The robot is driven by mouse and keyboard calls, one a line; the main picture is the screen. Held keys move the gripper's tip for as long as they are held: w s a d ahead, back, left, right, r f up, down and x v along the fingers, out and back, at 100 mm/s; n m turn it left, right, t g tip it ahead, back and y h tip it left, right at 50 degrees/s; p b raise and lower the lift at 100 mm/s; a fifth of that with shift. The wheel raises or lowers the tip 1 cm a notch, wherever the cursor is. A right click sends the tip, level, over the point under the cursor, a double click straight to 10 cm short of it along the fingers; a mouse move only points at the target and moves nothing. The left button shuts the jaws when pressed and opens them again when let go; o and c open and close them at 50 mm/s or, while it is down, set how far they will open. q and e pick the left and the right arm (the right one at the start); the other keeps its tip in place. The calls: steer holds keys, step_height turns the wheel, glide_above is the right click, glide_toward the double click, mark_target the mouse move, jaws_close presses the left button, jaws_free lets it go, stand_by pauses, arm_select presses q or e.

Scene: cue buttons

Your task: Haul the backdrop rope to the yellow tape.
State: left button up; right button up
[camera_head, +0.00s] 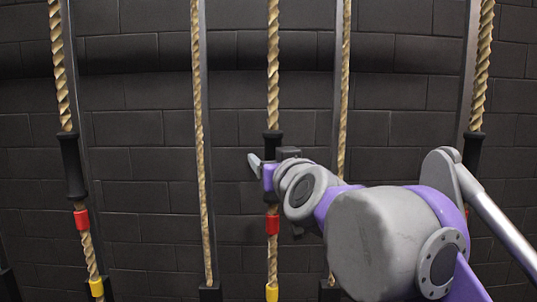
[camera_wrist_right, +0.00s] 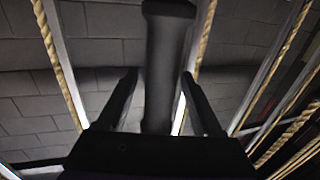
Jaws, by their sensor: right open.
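The middle rope (camera_head: 273,50) hangs straight with a black grip sleeve (camera_head: 272,140), a red tape band (camera_head: 272,225) below it and a yellow tape band (camera_head: 272,293) at the bottom edge. My right gripper (camera_head: 262,172) is at this sleeve and covers its lower part. In the right wrist view the sleeve (camera_wrist_right: 166,70) stands between the two open fingers (camera_wrist_right: 160,100), with a gap on each side. The left rope (camera_head: 62,70) also has a black sleeve (camera_head: 72,165), red tape (camera_head: 81,219) and yellow tape (camera_head: 96,287). No label naming the backdrop rope shows. My left gripper is out of view.
Thinner ropes (camera_head: 199,120) (camera_head: 344,90) run beside the middle rope. A right rope (camera_head: 482,70) has a black sleeve (camera_head: 472,150), partly behind my right arm. Dark metal uprights and a black block wall (camera_head: 140,130) stand behind.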

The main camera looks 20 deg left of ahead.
steer(key=shift+x, duration=0.8)
jaws_close()
stand_by(0.9)
